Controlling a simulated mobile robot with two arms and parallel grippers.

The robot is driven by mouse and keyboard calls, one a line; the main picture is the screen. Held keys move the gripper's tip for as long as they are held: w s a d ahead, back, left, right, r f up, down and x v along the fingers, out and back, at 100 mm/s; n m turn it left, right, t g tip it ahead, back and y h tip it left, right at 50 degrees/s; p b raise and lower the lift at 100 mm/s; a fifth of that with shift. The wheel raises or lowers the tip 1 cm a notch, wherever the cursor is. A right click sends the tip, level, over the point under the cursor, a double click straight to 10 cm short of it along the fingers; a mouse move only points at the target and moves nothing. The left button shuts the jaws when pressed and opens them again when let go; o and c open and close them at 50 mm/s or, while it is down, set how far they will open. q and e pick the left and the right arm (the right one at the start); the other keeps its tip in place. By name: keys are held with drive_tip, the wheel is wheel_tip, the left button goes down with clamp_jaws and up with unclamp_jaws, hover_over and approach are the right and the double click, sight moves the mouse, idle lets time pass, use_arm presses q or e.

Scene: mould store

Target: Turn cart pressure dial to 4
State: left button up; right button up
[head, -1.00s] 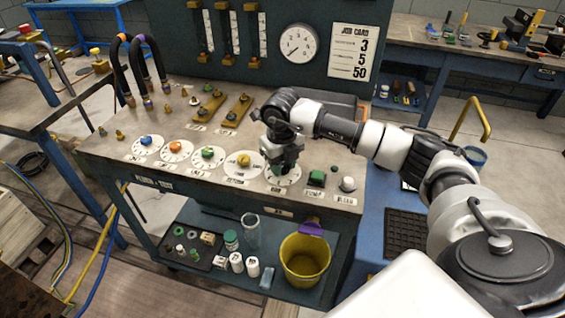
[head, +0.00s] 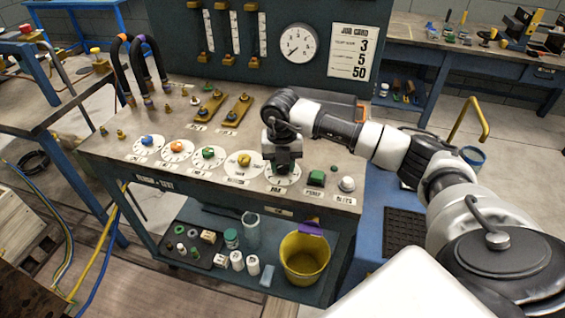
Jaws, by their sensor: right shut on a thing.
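A row of round white dials with coloured knobs runs along the front of the cart top. The blue (head: 146,141), orange (head: 177,148), green (head: 208,153) and yellow (head: 244,160) knobs show clearly. The rightmost dial (head: 283,183) is mostly covered by my right gripper (head: 283,168), which points down and is shut on that dial's knob. The knob itself is hidden, and its setting cannot be read. The small labels are too blurred to tell which dial is pressure. My left gripper is not in view.
Right of the gripped dial are a green button (head: 316,178) and a white knob (head: 347,184). A round gauge (head: 298,43) and a job card (head: 352,52) reading 3, 5, 50 hang behind. A yellow bucket (head: 305,262) stands on the lower shelf.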

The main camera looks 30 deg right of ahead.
drive_tip(key=shift+w+r, duration=0.1)
drive_tip(key=o, duration=0.9)
wheel_tip(320, 180, up, 11)
drive_tip(key=shift+f+b, duration=0.15)
drive_tip(key=shift+b, duration=0.2)
